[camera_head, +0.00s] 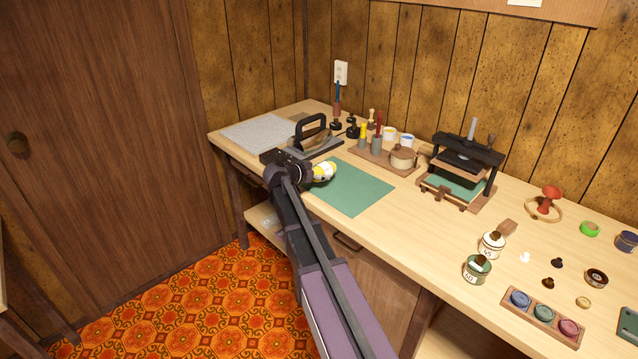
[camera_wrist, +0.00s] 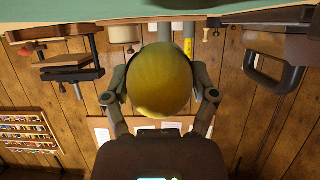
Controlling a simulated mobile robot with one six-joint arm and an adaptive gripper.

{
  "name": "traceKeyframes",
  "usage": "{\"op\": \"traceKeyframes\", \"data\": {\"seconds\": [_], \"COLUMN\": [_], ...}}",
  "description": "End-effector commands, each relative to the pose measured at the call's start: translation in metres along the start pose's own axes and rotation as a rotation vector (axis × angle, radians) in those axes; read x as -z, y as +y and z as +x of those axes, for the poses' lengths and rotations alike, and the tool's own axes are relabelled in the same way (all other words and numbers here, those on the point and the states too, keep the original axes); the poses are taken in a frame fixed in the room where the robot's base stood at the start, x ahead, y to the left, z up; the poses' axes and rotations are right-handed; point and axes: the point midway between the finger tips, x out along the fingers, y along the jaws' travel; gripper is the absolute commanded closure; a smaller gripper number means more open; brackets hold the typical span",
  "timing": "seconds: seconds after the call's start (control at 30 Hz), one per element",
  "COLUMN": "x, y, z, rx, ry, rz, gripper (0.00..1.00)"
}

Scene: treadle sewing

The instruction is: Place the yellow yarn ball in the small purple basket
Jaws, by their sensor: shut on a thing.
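A rounded yellow ball (camera_wrist: 160,82) fills the middle of the wrist view, between the two fingers of my gripper (camera_wrist: 160,98). The gripper is shut on it, with one finger on each side. In the head view, my gripper (camera_head: 308,173) is over the left part of the table, and the ball (camera_head: 325,171) shows at its end as a yellow and white shape. It appears above the left edge of the green mat; I cannot tell the exact height. I see no small purple basket in either view.
The green mat (camera_head: 352,190) is bare on its right side. Behind it stand a black-handled tool (camera_head: 312,133), a wooden tray (camera_head: 372,158) with pots and a black press (camera_head: 465,168). Jars (camera_head: 478,270) and small items crowd the right. A wooden wall rises behind.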

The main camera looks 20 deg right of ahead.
Motion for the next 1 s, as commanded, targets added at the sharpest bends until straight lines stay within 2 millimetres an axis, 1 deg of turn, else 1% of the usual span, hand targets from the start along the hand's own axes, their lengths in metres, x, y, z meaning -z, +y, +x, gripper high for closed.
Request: {"op": "traceKeyframes", "data": {"seconds": [0.03, 0.33, 0.5, 0.8, 0.97, 1.0], "x": [-0.006, -0.026, -0.03, -0.029, -0.033, -0.032], "y": [0.0, 0.0, 0.0, 0.0, 0.0, 0.0], "z": [0.002, 0.011, 0.012, 0.012, 0.013, 0.013], "rx": [0.0, 0.0, 0.0, 0.0, 0.0, 0.0], "ry": [0.0, 0.0, 0.0, 0.0, 0.0, 0.0], "rz": [0.0, 0.0, 0.0, 0.0, 0.0, 0.0], "gripper": [0.66, 0.66, 0.66, 0.66, 0.66, 0.16]}}
